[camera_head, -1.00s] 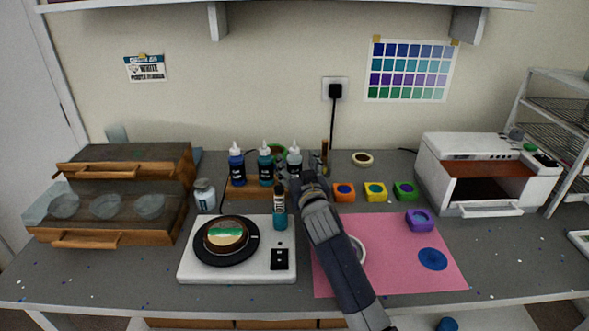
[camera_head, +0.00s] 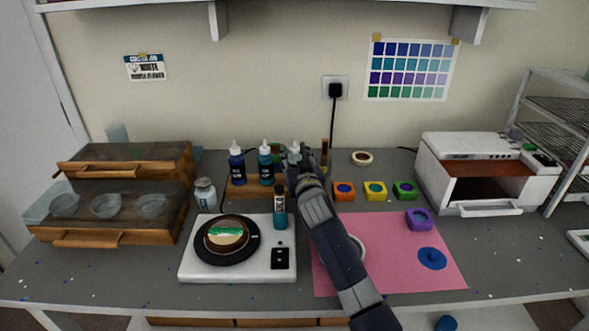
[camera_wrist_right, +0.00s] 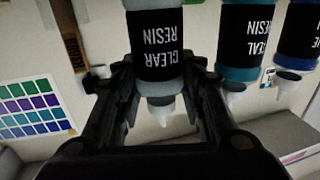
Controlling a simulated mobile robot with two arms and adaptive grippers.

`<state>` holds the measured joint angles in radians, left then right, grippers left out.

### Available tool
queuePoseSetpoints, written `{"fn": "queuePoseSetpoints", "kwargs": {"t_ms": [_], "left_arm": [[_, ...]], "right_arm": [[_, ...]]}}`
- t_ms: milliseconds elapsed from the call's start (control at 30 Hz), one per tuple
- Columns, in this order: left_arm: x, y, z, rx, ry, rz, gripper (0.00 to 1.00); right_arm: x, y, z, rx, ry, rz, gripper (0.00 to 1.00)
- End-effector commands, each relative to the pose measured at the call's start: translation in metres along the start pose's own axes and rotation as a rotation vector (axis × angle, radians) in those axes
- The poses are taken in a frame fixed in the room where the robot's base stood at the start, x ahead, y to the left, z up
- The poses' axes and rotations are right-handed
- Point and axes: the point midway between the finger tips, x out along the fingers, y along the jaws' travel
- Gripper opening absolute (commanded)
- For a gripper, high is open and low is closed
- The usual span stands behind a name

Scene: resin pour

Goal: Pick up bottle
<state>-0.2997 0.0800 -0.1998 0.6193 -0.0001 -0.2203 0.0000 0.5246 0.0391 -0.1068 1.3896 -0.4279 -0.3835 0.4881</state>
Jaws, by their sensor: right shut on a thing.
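The clear resin bottle (camera_head: 294,149), with a black label and pale nozzle, stands at the right end of the bottle row. It fills the middle of the right wrist view (camera_wrist_right: 155,45), upside down there, with its label reading CLEAR RESIN. My right gripper (camera_head: 299,165) is shut on this bottle, one finger on each side in the right wrist view (camera_wrist_right: 158,88). In the head view the gripper hides the bottle's lower part. A teal resin bottle (camera_head: 265,165) and a blue bottle (camera_head: 237,164) stand left of it. My left gripper is not in view.
A wooden rack (camera_head: 244,190) lies under the bottles. A small teal bottle (camera_head: 280,209) stands by the white turntable base (camera_head: 205,272). Right of my arm lie a pink mat (camera_head: 400,277) and several coloured cups. A small jar (camera_head: 205,194) stands left.

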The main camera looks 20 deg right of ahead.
Motion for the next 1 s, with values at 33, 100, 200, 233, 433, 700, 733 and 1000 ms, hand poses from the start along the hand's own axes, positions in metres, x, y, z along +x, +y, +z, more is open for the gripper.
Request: {"fn": "queuePoseSetpoints", "kwargs": {"t_ms": [33, 100, 200, 233, 433, 700, 733, 1000], "left_arm": [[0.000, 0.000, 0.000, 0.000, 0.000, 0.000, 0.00], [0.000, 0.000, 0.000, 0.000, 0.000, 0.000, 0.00], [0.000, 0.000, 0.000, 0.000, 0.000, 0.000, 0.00], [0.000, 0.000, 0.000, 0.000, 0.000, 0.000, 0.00], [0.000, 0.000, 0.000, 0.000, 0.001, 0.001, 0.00], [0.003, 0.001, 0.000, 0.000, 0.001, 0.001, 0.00], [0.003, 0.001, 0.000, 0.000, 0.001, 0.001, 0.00], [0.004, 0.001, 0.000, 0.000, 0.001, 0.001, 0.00]], "right_arm": [[0.000, 0.000, -0.001, 0.001, 0.002, -0.001, 0.07], [0.000, 0.000, -0.001, 0.001, 0.002, -0.001, 0.07], [0.000, 0.000, -0.002, 0.001, 0.002, 0.000, 0.07], [0.000, 0.000, -0.003, 0.001, 0.003, 0.000, 0.07], [0.000, 0.000, -0.032, -0.001, 0.009, -0.001, 0.07], [0.000, 0.000, -0.083, 0.001, 0.006, -0.001, 0.00], [0.000, 0.000, -0.087, 0.001, 0.006, 0.000, 0.00], [0.000, 0.000, -0.102, 0.000, 0.002, -0.001, 0.00]]}}
